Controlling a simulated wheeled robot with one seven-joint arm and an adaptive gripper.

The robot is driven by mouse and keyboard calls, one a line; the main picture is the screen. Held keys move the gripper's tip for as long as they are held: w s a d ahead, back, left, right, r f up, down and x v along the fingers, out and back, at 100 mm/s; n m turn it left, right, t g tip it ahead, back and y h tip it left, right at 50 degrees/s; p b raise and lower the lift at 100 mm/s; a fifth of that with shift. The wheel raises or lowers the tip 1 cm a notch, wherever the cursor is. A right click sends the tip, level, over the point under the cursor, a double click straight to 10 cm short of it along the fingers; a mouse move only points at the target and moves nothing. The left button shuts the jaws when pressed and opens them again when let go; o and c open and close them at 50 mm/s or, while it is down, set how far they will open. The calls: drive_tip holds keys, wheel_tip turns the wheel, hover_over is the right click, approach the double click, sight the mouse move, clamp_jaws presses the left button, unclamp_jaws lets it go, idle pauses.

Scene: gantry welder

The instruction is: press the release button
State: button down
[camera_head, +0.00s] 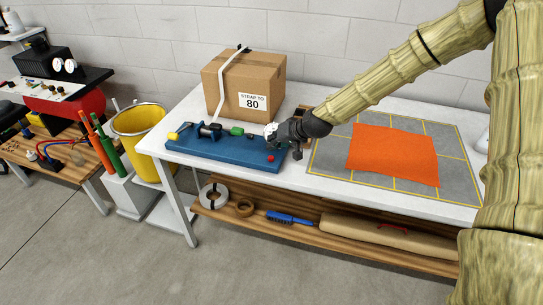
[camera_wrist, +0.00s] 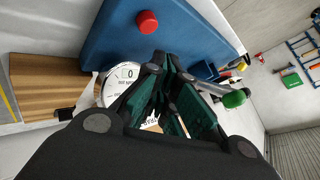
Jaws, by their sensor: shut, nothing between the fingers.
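A red round button (camera_wrist: 147,22) sits on a blue base plate (camera_wrist: 190,40); no label on it can be read. In the head view the button (camera_head: 271,158) is near the plate's (camera_head: 215,152) front right corner. My gripper (camera_head: 272,137) is above the plate's right end, behind the button in that view. Its fingers (camera_wrist: 168,62) are together and empty in the wrist view, apart from the button. A round white dial (camera_wrist: 122,84) reading 0 is partly hidden by the fingers. A green-ended handle (camera_wrist: 234,99) lies on the right.
A cardboard box (camera_head: 235,85) with a white strap and an "80" label stands behind the blue plate. An orange cloth (camera_head: 393,153) lies on a grey gridded mat (camera_head: 328,158) to the right. A wooden block (camera_wrist: 42,88) is beside the plate.

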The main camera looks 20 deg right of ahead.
sight(274, 159)
drive_tip(key=shift+r+p, duration=0.85)
drive_tip(key=shift+r, duration=0.8)
